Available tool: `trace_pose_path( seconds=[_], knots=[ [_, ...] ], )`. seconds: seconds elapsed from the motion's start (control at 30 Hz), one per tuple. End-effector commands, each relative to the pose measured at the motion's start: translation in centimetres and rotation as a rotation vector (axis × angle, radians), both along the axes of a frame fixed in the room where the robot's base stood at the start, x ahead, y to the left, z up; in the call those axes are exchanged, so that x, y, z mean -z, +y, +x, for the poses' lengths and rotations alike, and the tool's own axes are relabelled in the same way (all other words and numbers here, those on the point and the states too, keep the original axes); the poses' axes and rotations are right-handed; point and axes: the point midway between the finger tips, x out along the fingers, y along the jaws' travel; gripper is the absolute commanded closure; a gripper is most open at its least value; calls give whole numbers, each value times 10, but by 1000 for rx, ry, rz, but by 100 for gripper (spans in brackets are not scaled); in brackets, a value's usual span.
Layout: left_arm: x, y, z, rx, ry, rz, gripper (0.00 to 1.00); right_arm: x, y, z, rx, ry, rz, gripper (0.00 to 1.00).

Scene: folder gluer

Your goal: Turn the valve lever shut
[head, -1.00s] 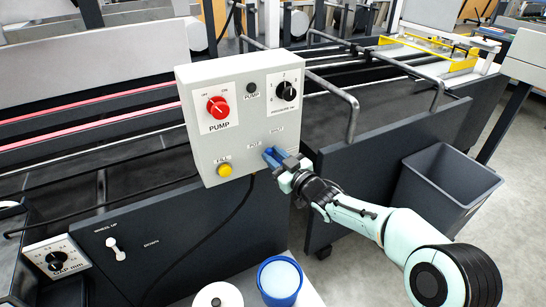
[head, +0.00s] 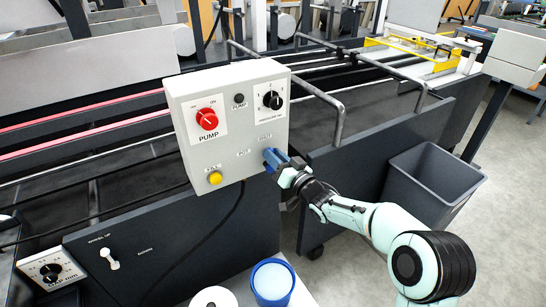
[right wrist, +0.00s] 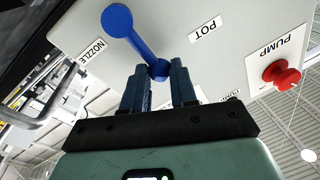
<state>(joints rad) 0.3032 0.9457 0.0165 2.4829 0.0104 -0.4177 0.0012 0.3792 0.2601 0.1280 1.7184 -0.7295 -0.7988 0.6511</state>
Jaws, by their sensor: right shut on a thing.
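The valve lever (head: 271,158) is blue and sits low on the right side of the grey control box (head: 222,150). In the right wrist view the lever (right wrist: 137,43) is a blue bar with a round disc at its upper left end. Its other end is between the fingertips of my right gripper (right wrist: 159,75), which is shut on it. In the head view my right gripper (head: 284,167) covers part of the lever. A POT label (right wrist: 205,29) and a NOZZLE label (right wrist: 92,51) are on the panel near the lever. My left gripper is not in view.
The box also carries a red PUMP knob (head: 207,118), a black dial (head: 272,100) and a yellow button (head: 215,178). A grey bin (head: 435,185) stands to the right. A blue-rimmed container (head: 272,283) and a white round item (head: 214,298) are at the bottom.

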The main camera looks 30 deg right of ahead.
Motion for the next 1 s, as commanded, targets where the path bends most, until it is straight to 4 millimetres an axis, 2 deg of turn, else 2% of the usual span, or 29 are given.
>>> trace_pose_path(
  seconds=[0.47,0.5,0.57,0.87,1.0],
  knots=[
    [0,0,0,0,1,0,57,2,-1,0,1,4,16,100],
    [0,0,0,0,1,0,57,2,-1,0,1,4,16,63],
    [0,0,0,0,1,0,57,2,-1,0,1,3,15,47],
    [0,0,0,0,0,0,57,1,-1,-1,1,2,14,47],
    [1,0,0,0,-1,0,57,2,-3,-12,1,2,14,47]
  ],
)
